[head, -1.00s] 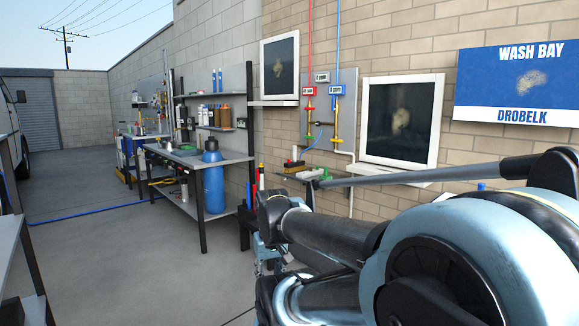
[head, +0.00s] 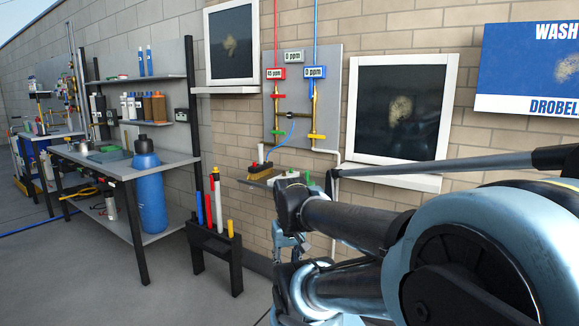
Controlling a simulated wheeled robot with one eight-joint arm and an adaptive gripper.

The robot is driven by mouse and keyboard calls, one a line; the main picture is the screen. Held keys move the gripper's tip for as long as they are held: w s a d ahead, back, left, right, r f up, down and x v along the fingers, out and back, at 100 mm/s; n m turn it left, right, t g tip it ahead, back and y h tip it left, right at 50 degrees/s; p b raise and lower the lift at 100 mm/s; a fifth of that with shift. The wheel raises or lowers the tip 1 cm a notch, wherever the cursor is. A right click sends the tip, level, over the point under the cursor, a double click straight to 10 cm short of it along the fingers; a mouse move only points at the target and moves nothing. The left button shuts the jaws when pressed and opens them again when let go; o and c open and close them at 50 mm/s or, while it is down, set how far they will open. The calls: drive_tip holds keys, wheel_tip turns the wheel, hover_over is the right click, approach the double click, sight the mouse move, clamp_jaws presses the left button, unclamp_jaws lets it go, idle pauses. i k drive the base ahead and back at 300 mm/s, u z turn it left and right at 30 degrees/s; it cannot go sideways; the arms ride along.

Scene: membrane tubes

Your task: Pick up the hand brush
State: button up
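What looks like the hand brush (head: 259,171), with tan-yellow bristles and a dark upper part, is on a small grey wall shelf (head: 262,184) below the gauge panel. It is small in the head view, and its handle is hard to make out. My arm reaches in from the right, and its far end is to the right of and below the brush, apart from it in the picture. Pale blue parts at that end (head: 287,246) are partly hidden behind my arm links. The fingers cannot be made out. Nothing is seen held.
A black rack (head: 215,252) with several coloured tubes stands on the floor below and left of the shelf. A workbench (head: 120,166) with a blue cylinder (head: 149,190) is farther left. Pipes and gauges (head: 295,95) are on the wall above the brush. Floor at lower left is clear.

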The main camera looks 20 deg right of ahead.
sight(262, 169)
drive_tip(key=z, duration=0.45)
drive_tip(key=i, duration=0.9)
drive_tip(key=z, duration=0.4)
